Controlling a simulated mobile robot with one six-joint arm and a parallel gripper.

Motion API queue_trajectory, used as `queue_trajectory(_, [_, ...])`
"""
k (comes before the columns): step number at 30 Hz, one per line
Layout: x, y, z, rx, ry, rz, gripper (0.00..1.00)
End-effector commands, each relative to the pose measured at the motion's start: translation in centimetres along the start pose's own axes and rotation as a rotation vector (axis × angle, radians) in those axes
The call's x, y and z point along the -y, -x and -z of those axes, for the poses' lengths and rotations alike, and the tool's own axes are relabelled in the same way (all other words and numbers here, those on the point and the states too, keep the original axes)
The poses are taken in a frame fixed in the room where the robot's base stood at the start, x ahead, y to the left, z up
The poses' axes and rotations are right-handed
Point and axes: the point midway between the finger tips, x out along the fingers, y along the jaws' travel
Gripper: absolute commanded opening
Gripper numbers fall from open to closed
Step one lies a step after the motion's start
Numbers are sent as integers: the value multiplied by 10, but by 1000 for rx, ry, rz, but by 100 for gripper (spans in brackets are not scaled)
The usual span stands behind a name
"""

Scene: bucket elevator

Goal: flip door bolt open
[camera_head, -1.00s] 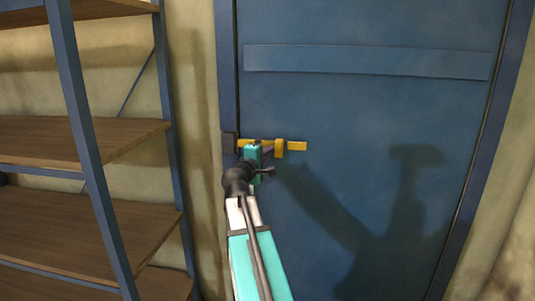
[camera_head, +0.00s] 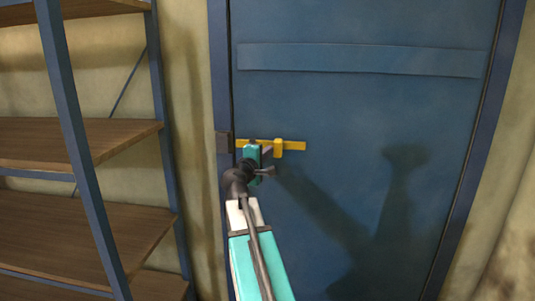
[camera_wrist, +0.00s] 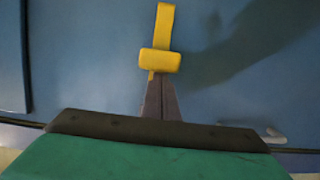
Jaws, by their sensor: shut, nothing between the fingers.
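The yellow door bolt (camera_head: 293,145) lies level across the left edge of the blue door (camera_head: 360,110). Its left end is at the dark catch (camera_head: 224,142) on the door frame. A raised yellow block (camera_head: 278,148) stands on the bar. My gripper (camera_head: 267,153) is in front of the bar, just left of this block. In the wrist view the bolt (camera_wrist: 166,22) runs up the picture, and my shut fingertips (camera_wrist: 157,78) point at the near side of the block (camera_wrist: 160,62). They are empty and look touching or nearly so. My gripper partly hides the bar's left part.
A shelf rack (camera_head: 85,140) with wooden boards and blue posts stands to the left against the beige wall (camera_head: 187,110). The door face right of the bolt is clear, apart from my arm's shadow.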

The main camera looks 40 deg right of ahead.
Motion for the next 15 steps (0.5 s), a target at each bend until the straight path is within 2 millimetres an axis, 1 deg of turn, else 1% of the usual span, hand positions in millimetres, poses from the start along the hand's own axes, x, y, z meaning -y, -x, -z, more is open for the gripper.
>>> queue_trajectory(3, [2, 4, 11, -5, 0, -2, 0])
queue_trajectory(10, [1, 12, 31, -9, 1, -4, 0])
queue_trajectory(15, [2, 32, 29, -10, 0, -4, 0])
